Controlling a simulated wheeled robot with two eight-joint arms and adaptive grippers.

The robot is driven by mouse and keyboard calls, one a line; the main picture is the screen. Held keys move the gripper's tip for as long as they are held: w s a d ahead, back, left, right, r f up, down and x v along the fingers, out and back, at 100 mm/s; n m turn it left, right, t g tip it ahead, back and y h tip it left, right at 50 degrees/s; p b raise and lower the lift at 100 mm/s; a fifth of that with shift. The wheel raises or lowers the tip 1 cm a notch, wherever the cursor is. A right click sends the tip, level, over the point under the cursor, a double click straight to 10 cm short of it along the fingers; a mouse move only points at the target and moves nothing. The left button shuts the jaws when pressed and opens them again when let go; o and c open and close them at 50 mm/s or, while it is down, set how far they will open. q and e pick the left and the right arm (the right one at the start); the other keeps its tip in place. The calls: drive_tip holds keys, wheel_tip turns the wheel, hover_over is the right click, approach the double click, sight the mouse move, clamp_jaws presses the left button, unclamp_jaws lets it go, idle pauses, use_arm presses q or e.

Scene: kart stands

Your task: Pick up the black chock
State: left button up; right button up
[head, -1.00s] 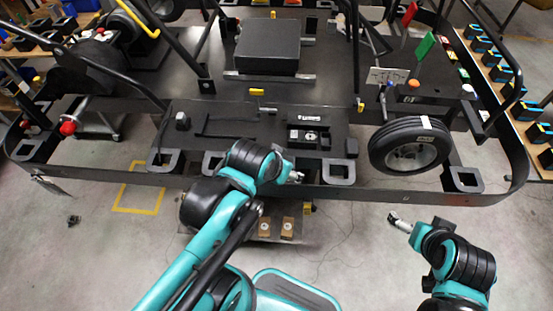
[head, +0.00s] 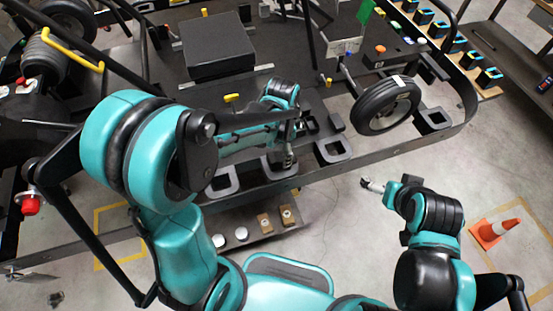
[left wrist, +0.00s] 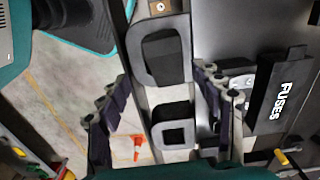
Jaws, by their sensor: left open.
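My left gripper (head: 288,160) is open and points down at the near edge of the black kart frame. In the left wrist view its two fingers (left wrist: 163,82) stand apart, with nothing held between them. Two grey ring-shaped holders with dark middles show there, a larger one (left wrist: 134,62) above and a smaller one (left wrist: 160,138) between the fingers. I cannot tell for sure which dark piece is the black chock. A small black block (head: 335,122) sits on the deck left of the wheel. My right gripper (head: 372,184) hangs over the floor; its jaws are too small to read.
The wheel (head: 386,104) stands on the kart's right side. A black box (head: 217,45) lies on the deck. A flat black part marked FUSES (left wrist: 278,95) is right of the fingers. The floor before the kart is mostly clear.

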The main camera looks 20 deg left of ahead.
sight(279, 156)
use_arm(q)
drive_tip(key=f, duration=0.2)
drive_tip(key=f+b, duration=0.1)
drive_tip(key=f, duration=0.1)
drive_tip(key=f+b, duration=0.1)
drive_tip(key=f, duration=0.1)
drive_tip(key=shift+w+a, duration=0.3)
drive_tip(key=shift+a, duration=0.1)
drive_tip(key=shift+r, duration=0.1)
drive_tip(key=c, duration=1.3)
